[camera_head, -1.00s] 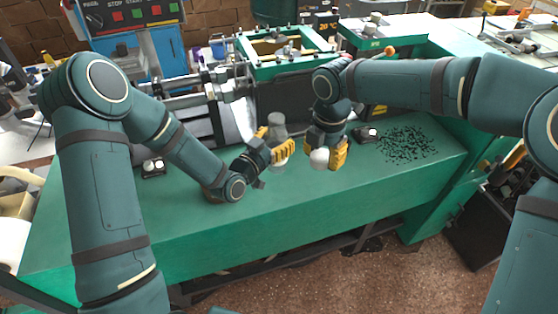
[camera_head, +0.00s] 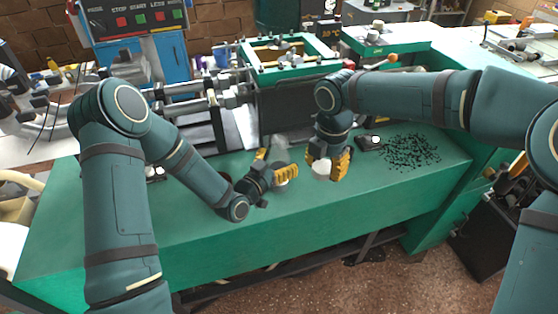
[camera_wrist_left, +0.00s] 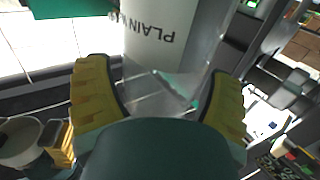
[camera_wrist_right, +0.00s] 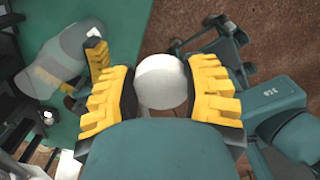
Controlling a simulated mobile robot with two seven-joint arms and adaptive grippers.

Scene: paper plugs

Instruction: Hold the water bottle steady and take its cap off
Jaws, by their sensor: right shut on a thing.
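The clear water bottle (camera_head: 281,144) stands uncapped between the two fingers of my left gripper (camera_head: 275,171), low over the green bench. Its label shows in the left wrist view (camera_wrist_left: 165,35), with one yellow finger on either side; whether the pads press on it I cannot tell. My right gripper (camera_head: 328,165) is shut on the round white cap (camera_head: 321,168), to the right of the bottle and apart from it. In the right wrist view the cap (camera_wrist_right: 162,82) sits between the fingertips, and the bottle (camera_wrist_right: 58,60) is off to the left.
A dark holder with a white knob (camera_head: 370,142) and scattered black bits (camera_head: 408,152) lie on the bench (camera_head: 235,235) at the right. Machinery with a green frame (camera_head: 290,68) stands behind. The bench front is clear.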

